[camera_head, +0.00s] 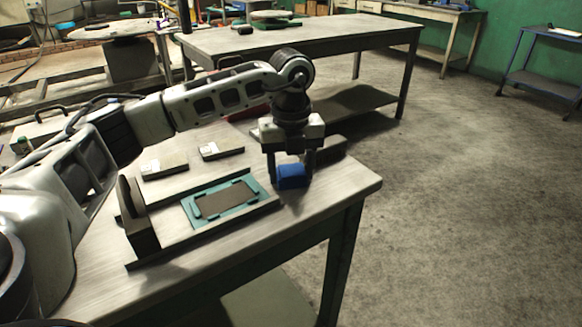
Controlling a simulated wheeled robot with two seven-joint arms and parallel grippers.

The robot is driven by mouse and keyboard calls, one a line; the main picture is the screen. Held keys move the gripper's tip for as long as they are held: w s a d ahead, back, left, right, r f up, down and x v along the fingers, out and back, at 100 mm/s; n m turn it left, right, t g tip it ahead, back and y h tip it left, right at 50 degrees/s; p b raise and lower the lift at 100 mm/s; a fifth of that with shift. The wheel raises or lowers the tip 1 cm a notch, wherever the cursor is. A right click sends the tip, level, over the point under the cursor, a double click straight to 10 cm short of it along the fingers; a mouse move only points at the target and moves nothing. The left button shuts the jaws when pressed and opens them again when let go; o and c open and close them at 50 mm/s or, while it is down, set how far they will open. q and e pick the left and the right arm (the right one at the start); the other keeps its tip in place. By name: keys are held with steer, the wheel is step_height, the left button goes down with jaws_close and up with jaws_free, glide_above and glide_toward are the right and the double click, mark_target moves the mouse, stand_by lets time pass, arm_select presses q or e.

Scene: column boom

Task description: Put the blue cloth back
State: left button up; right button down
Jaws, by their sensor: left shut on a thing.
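The blue cloth (291,178) is a small, folded-looking blue block near the right end of the near table. My left gripper (291,170) points straight down and is shut on the blue cloth, with one finger on each side of it. A dark shadow lies on the table just below the cloth; I cannot tell whether the cloth touches the table. My right gripper is not in view.
On the near table (335,200), a teal frame with a dark centre (226,200) sits between dark rails left of the cloth. Two small pale blocks (164,165) (222,150) lie behind it. A dark block (331,148) stands behind my gripper. The table's right corner is clear.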

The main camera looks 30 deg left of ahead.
mark_target(291, 170)
arm_select(q)
steer(key=shift+f, duration=0.2)
steer(key=o, duration=0.9)
steer(key=shift+r, duration=0.25)
step_height(291, 170, up, 12)
steer(key=shift+p, duration=0.4)
